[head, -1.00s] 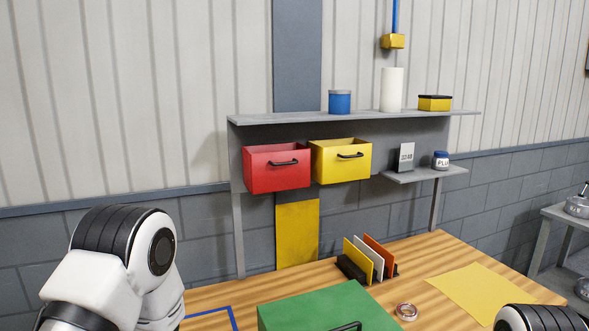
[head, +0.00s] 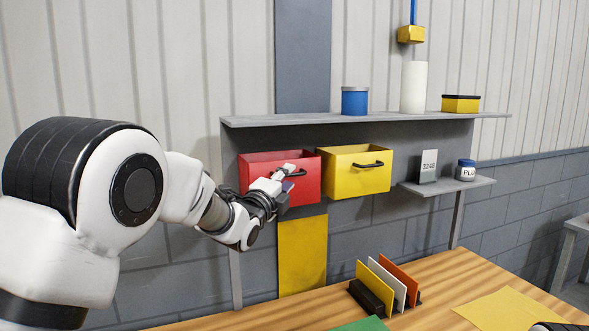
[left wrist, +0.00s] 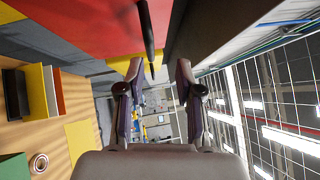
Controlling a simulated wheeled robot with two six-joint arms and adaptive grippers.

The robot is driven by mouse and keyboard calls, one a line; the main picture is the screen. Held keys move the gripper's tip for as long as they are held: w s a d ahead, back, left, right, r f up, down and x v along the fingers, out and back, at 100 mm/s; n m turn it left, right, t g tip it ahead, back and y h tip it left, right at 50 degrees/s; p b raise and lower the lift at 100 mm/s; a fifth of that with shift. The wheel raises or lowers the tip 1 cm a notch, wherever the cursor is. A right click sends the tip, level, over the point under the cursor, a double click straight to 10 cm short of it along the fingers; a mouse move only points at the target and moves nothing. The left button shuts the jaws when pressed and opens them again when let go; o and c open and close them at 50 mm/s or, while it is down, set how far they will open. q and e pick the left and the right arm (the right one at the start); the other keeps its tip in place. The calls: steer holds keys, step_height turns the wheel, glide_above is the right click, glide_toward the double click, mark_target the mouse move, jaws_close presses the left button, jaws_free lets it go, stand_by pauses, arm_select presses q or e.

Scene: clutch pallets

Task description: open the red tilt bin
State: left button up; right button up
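The red tilt bin (head: 258,165) hangs under the grey shelf, left of the yellow bin. Its front stands upright like the yellow bin's. Its black handle (head: 299,173) is partly hidden by my left gripper (head: 286,176), which is at the front of the bin. In the left wrist view the red front (left wrist: 85,22) fills the upper left. The dark handle (left wrist: 147,35) runs down toward the gap between the fingers. The left gripper (left wrist: 159,70) is open there, its fingertips apart; I cannot tell whether they touch the handle. My right gripper is not in view.
The yellow bin (head: 343,178) is close on the right. The grey shelf (head: 300,120) is above, holding a blue tin (head: 355,100) and a white cylinder (head: 413,87). Upright coloured plates (head: 385,285) stand on the wooden table (head: 440,274) below.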

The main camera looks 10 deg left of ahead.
mark_target(291, 176)
arm_select(q)
steer(key=w, duration=0.2)
steer(key=w+p, duration=0.1)
steer(key=w, duration=0.2)
steer(key=shift+w+f, duration=0.25)
steer(key=shift+w, duration=0.05)
steer(key=shift+s+d+r, duration=0.25)
steer(key=shift+s, duration=0.15)
steer(key=c, duration=0.5)
steer(key=shift+w+a, duration=0.1)
jaws_close()
steer(key=shift+f, duration=0.1)
steer(key=f+b, duration=0.1)
steer(key=b, duration=0.1)
steer(key=shift+m+b, duration=0.3)
steer(key=shift+b, duration=0.1)
steer(key=shift+s+d+f+m+t+h+b, duration=0.6)
steer(key=shift+m+b, duration=0.55)
steer(key=shift+b, duration=2.2)
steer(key=shift+s+d+f+m+t+h+b, duration=0.4)
steer(key=shift+s+m+h+b, duration=0.6)
steer(key=shift+b, duration=2.4)
steer(key=shift+s+d+f+m+t+h+b, duration=0.5)
steer(key=shift+m+b, duration=0.85)
steer(key=shift+b, duration=2)
steer(key=shift+w+a, duration=0.15)
